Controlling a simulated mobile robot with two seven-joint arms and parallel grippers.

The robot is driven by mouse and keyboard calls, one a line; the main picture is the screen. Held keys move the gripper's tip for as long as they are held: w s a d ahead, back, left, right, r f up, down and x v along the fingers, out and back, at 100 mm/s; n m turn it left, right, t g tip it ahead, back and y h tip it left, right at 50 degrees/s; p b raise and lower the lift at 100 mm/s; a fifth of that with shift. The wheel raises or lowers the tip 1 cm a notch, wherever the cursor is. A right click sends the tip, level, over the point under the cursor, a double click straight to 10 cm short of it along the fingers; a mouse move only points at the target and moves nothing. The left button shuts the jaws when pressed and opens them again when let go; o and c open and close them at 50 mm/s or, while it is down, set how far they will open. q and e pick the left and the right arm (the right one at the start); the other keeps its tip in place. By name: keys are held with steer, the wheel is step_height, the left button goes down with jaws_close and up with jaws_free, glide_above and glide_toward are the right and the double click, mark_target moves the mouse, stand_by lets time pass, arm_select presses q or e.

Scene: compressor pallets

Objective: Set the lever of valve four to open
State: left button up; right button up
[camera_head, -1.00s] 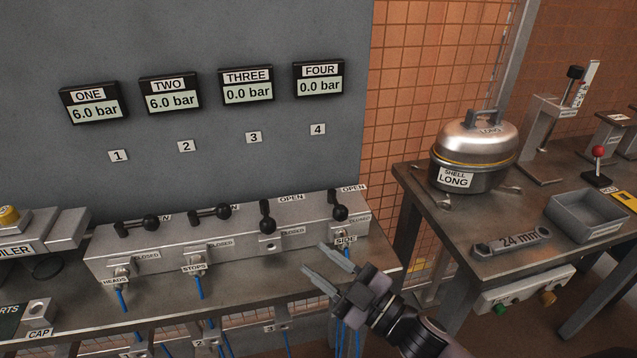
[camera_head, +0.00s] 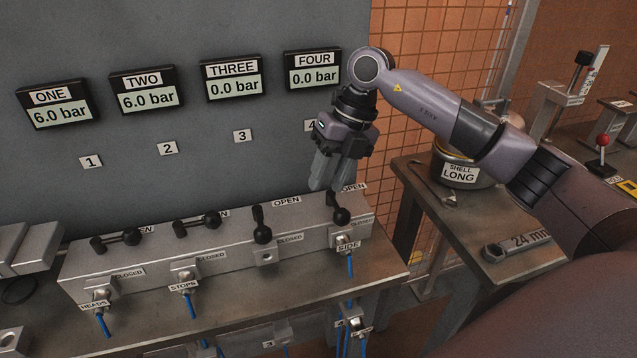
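The lever of valve four (camera_head: 341,216) is black with a ball knob, at the right end of the grey valve block (camera_head: 215,250). It points down towards the front, as does lever three (camera_head: 262,234). Its OPEN label (camera_head: 354,187) is partly covered by my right gripper's fingers. The gauge FOUR (camera_head: 314,72) reads 0.0 bar. My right gripper (camera_head: 332,187) hangs fingers down just above lever four, empty, apart from the knob in the picture. Its two fingers look parted. My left gripper is not in view.
Lever one (camera_head: 130,237) and lever two (camera_head: 210,221) lie sideways; their gauges read 6.0 bar. Blue hoses hang from the block's front.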

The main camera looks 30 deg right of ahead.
mark_target(334, 197)
steer(key=w+d+r+h, duration=0.1)
steer(key=d+r+h, duration=0.1)
steer(key=d, duration=0.2)
steer(key=shift+m, duration=0.4)
steer(key=shift+w+a+f, duration=0.1)
steer(key=shift+a+f, duration=0.15)
steer(key=shift+f, duration=0.9)
steer(key=shift+w+a+f, duration=0.1)
steer(key=shift+a+f, duration=0.15)
steer(key=shift+f, duration=0.95)
steer(key=shift+w+a+f, duration=0.1)
steer(key=shift+a+f, duration=0.15)
steer(key=shift+f, duration=0.9)
jaws_close()
